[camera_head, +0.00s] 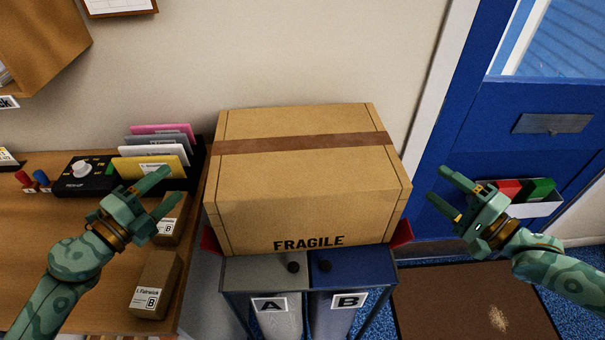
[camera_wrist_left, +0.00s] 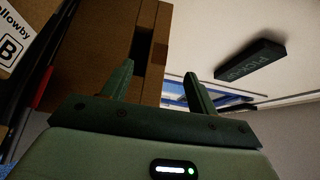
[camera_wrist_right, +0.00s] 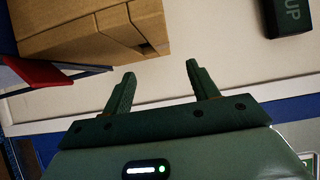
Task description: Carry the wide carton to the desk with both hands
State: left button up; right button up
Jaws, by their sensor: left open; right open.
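The wide brown carton (camera_head: 305,185), marked FRAGILE and taped across its top, rests level on top of two bins. The wooden desk (camera_head: 45,230) is at the left. My left gripper (camera_head: 170,189) is open and empty, left of the carton and above the desk's right side. My right gripper (camera_head: 437,183) is open and empty, right of the carton and apart from it. The right wrist view shows the carton (camera_wrist_right: 60,35) at upper left, with a dark opening in its side. The left wrist view shows brown cardboard (camera_wrist_left: 100,45) with a dark slot beyond the fingers.
Bins A (camera_head: 262,275) and B (camera_head: 350,268) stand below the carton, with red edges showing at its sides. A blue door (camera_head: 455,120) and mat (camera_head: 470,300) are at right.

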aim_at(394, 153)
pick_arm(q)
jog(key=x, duration=1.3)
jog(key=shift+d, duration=0.2)
pick_arm(e)
jog(key=x, duration=1.3)
jog(key=shift+w+a, duration=0.1)
jog(key=shift+w, duration=0.1)
pick_arm(q)
jog(key=shift+w, duration=0.1)
grip_shut()
pick_arm(e)
grip_shut()
jog(key=shift+f, duration=0.1)
pick_arm(q)
jog(key=shift+r, duration=0.15)
